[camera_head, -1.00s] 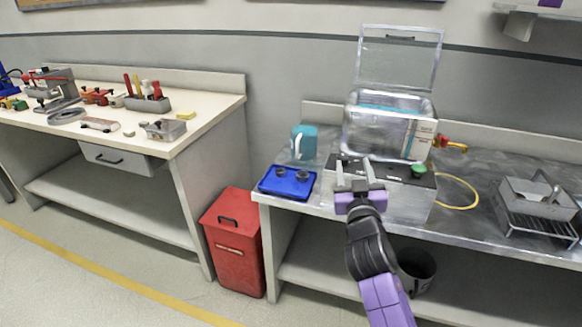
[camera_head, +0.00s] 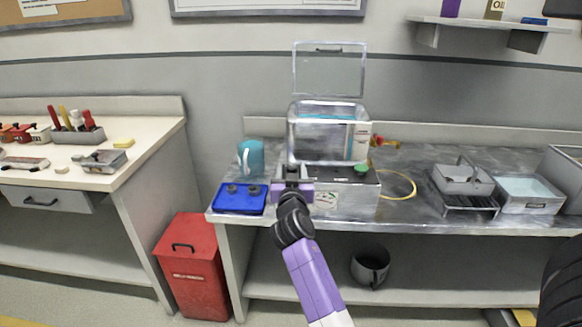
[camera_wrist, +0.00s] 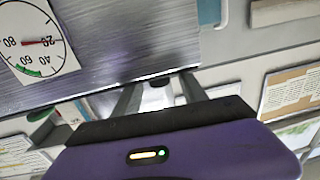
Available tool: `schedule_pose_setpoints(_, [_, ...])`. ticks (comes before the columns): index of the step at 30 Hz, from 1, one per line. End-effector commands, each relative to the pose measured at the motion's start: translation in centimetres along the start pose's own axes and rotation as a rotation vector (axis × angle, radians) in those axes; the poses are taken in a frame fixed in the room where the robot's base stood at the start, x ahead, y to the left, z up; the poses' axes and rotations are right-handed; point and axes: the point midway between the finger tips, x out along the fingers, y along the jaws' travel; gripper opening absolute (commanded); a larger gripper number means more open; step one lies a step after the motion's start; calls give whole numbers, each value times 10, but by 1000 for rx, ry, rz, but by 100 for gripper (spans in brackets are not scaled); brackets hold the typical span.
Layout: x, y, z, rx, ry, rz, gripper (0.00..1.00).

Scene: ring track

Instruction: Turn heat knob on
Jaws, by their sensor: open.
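The metal bath unit (camera_head: 345,202) stands on the right bench with its clear lid raised. Its front has a white dial plate (camera_head: 326,201), which also shows in the wrist view (camera_wrist: 35,42) with a red pointer and a green arc. A green knob (camera_head: 362,168) sits at the right of its dark top strip. My gripper (camera_head: 293,171) is open at the unit's front left. In the wrist view, a small dark piece (camera_wrist: 160,81) shows between the open fingers (camera_wrist: 160,97), apart from them. I cannot tell whether it is the heat knob.
A blue tray (camera_head: 240,208) with two small dark pieces and a teal mug (camera_head: 251,158) stand left of the unit. A red bin (camera_head: 190,265) stands on the floor between benches.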

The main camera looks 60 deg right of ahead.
Motion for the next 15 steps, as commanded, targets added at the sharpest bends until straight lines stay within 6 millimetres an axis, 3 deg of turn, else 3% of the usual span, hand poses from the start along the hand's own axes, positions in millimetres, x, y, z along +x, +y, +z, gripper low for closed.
schedule_pose_setpoints(4, [12, 0, 0, 0, 0, 0, 50])
schedule_pose_setpoints(13, [14, 0, 0, -1, 0, -1, 50])
schedule_pose_setpoints(15, [14, 0, 0, -1, 0, -1, 38])
